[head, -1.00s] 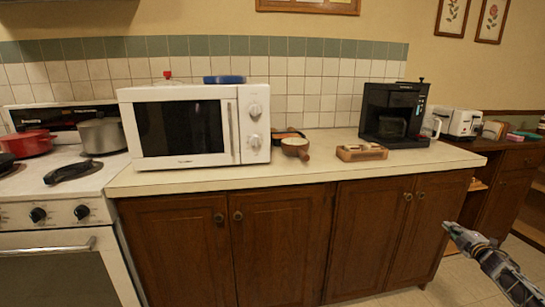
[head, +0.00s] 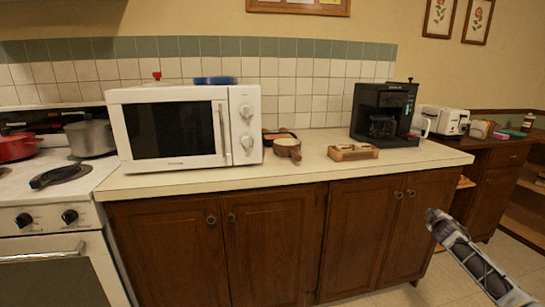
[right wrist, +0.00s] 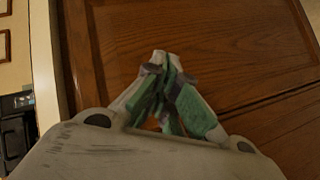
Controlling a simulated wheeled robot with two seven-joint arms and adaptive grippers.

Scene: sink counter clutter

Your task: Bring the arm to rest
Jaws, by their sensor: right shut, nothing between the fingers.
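My right gripper (head: 432,217) shows at the lower right of the head view, in front of the wooden cabinet doors and below the counter top. In the right wrist view its fingers (right wrist: 165,62) meet at the tips and hold nothing. They point toward a brown cabinet door (right wrist: 200,40). My left gripper is not in view.
A counter (head: 300,172) holds a white microwave (head: 180,127), a small brown pot (head: 287,148), a wooden holder (head: 353,152) and a black coffee maker (head: 384,112). A stove (head: 50,200) stands at the left. Open floor (head: 510,265) lies at the lower right.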

